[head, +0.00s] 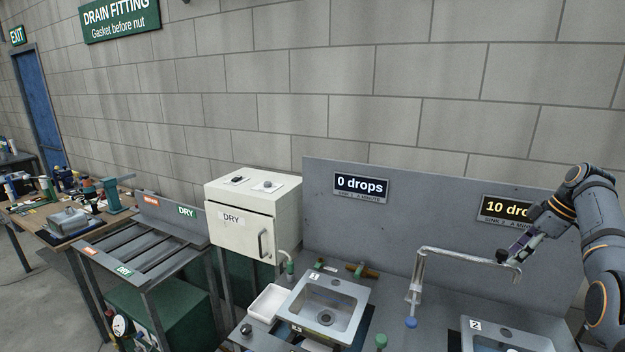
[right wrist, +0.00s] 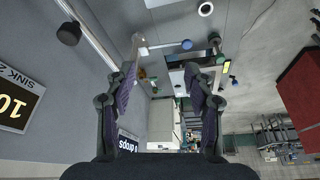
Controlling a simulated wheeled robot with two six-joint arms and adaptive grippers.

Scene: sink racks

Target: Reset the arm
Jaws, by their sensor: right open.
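My right arm (head: 598,245) comes in from the right, bent, with its wrist in front of the "10 drops" display. My right gripper (head: 508,254) hangs near the spout end of the tall faucet (head: 450,254), above the sink marked 2 (head: 490,338). I cannot tell from the head view whether it touches the spout. In the right wrist view the gripper (right wrist: 163,78) is open, its two dark fingers apart, with nothing held between them. My left gripper is in neither view.
A sink marked 1 (head: 325,310) sits left of the faucet, beside a white tray (head: 268,303). A white DRY cabinet (head: 240,235) and a slatted rack (head: 125,245) stand further left. A grey back panel (head: 420,215) rises behind the sinks. The space above sink 1 is clear.

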